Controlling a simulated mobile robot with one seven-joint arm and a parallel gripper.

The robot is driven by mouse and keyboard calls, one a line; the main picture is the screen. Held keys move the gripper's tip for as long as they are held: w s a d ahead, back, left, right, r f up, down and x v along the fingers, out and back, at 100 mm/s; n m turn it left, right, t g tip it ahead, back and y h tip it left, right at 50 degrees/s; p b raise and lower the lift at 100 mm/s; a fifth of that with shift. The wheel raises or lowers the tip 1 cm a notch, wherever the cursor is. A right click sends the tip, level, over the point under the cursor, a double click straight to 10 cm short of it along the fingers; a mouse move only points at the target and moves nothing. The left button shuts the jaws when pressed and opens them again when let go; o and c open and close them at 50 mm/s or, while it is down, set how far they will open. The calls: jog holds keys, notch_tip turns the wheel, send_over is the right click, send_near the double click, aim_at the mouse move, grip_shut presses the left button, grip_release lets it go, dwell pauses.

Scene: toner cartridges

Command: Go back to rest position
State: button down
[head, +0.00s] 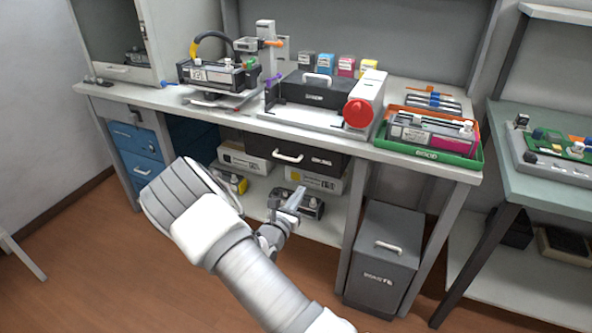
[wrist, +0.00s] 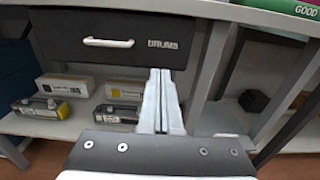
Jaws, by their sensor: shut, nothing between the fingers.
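My gripper (head: 297,198) is in front of the workbench, below its top, at the height of the lower shelf. In the wrist view my gripper (wrist: 161,76) has its two pale fingers together, with nothing between them. My white and grey arm reaches in from the bottom of the head view and hides part of the shelf and floor.
The bench top (head: 150,95) carries a cartridge fixture, a black box with a red knob (head: 358,113) and a green tray (head: 470,160). Cartridges and boxes (head: 322,180) fill the lower shelf. A grey waste bin (head: 378,285) stands under the bench. The brown floor (head: 75,260) is clear at left.

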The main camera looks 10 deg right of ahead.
jog(key=s+d+r+m+g+h, duration=0.3)
jog(key=s+d+r+m+g, duration=0.6)
jog(key=r+m, duration=0.25)
jog(key=s+r+m+g+y, duration=0.2)
jog(key=s+m, duration=0.3)
jog(key=s, duration=0.2)
jog(key=s+r+m+g+y, duration=0.3)
jog(key=s+m, duration=0.2)
jog(key=s, duration=0.1)
jog(key=s+a+r+m+t+y, duration=0.5)
jog(key=s+a+r+m+y, duration=0.35)
jog(key=s+a, duration=0.4)
notch_tip(320, 180, up, 16)
jog(key=d+n+p, duration=0.1)
jog(key=p, duration=1.5)
jog(key=shift+s+d+f, duration=0.15)
jog(key=shift+s+f, duration=0.1)
jog(key=shift+s, duration=0.2)
